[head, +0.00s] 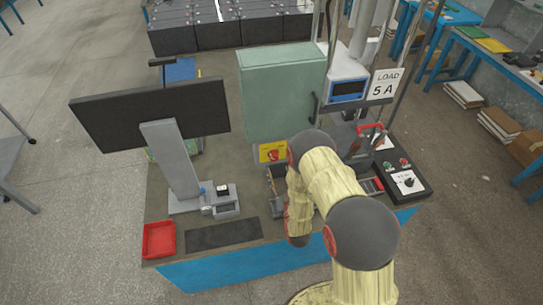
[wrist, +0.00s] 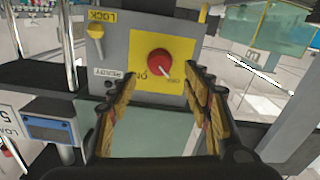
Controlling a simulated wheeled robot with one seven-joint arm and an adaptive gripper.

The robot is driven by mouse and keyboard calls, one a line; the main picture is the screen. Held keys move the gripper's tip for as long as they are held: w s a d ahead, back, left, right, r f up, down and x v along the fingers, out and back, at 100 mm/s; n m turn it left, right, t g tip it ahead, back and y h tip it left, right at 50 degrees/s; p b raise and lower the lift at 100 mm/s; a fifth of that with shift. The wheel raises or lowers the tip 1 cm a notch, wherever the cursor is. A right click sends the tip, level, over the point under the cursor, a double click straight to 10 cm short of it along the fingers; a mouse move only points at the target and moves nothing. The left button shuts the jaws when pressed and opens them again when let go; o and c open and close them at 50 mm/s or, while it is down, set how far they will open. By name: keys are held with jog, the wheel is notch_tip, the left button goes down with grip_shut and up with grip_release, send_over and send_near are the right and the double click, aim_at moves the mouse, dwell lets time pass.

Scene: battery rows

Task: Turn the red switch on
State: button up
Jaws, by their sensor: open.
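The red switch (wrist: 159,62) is a round knob on a yellow plate (wrist: 183,50) with ON and OFF labels. In the wrist view, which looks upside down, its white mark points to the lower right, towards the OFF label. In the head view the red switch (head: 273,154) sits low on the front of the green cabinet (head: 275,95). My gripper (wrist: 162,82) is open and empty. Its two fingers reach towards the plate, and the knob shows between and just beyond the fingertips. I cannot tell whether they touch the plate. In the head view my arm hides much of the gripper.
A black control box (head: 402,178) with a dial stands at right. A monitor (head: 150,108) and a red tray (head: 159,239) are at left. A blue-screened meter (head: 347,88) stands beside the cabinet.

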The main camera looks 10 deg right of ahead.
aim_at(275, 160)
jog(key=shift+w, duration=3.8)
jog(key=shift+c, duration=1.2)
jog(key=c, duration=0.9)
